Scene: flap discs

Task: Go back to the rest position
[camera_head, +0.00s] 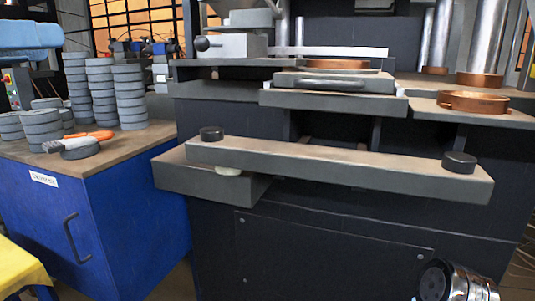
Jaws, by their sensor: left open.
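Several stacks of grey flap discs (130,97) stand on the brown top of a blue cabinet (100,225) at the left. An orange and grey item (85,140) lies at the front of that top, on or against a disc.
A dark machine (330,245) fills the middle. A long bar (335,165) with black knobs juts from its front. Copper-coloured rings (472,101) sit on its upper shelves. A yellow surface (20,270) is at the lower left. Some floor shows at the lower right.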

